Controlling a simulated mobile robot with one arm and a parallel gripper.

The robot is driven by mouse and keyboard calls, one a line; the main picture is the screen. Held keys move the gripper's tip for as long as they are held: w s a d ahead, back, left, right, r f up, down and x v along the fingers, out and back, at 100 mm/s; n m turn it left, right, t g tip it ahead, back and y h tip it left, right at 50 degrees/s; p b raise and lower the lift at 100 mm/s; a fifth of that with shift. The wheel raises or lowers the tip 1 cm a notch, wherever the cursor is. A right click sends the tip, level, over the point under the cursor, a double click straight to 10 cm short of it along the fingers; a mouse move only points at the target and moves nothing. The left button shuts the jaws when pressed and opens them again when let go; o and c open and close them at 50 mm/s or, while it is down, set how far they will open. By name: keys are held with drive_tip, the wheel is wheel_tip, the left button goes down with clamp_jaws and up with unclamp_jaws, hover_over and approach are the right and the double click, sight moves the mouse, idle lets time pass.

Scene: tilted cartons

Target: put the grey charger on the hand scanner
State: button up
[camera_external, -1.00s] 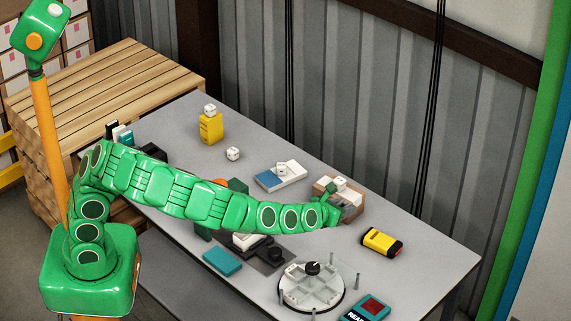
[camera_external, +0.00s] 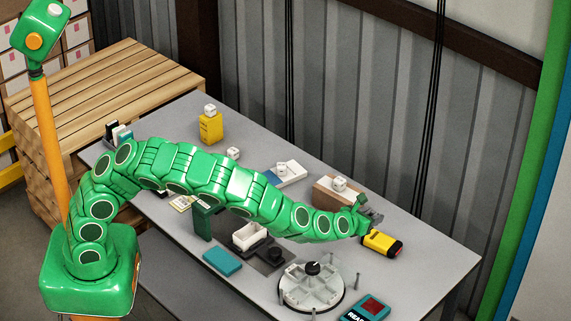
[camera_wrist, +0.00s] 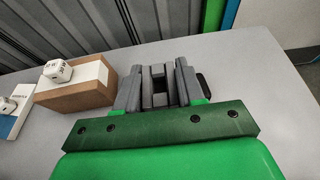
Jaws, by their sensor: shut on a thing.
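My gripper (camera_external: 370,214) is shut on the grey charger, which is a small grey block (camera_wrist: 159,86) between the fingers in the wrist view, partly hidden by them. The hand scanner appears to be the yellow device with black ends (camera_external: 380,243), lying on the table just below and in front of my gripper in the outside view. In the wrist view the fingers hide most of it; a black end (camera_wrist: 204,80) shows beside the right finger. I cannot tell whether charger and scanner touch.
A brown carton (camera_wrist: 75,92) with a white cube (camera_wrist: 58,70) on it stands left of my gripper. A blue and white box (camera_external: 286,175) lies farther left. A round white fixture with posts (camera_external: 311,285) and a teal device (camera_external: 371,308) are nearer the front. Table right of the scanner is clear.

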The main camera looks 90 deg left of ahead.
drive_tip(key=shift+w+a+f, duration=0.15)
drive_tip(key=shift+w+f, duration=0.65)
drive_tip(key=shift+f, duration=0.2)
drive_tip(key=shift+w+a+f, duration=0.1)
drive_tip(key=shift+w+f, duration=0.65)
drive_tip(key=shift+f, duration=1.7)
drive_tip(key=shift+f, duration=0.1)
drive_tip(key=o, duration=1.1)
drive_tip(key=shift+c, duration=0.2)
drive_tip(key=shift+s+d+r, duration=0.25)
drive_tip(key=shift+d+r, duration=0.1)
drive_tip(key=shift+d, duration=0.05)
drive_tip(key=v, duration=1.1)
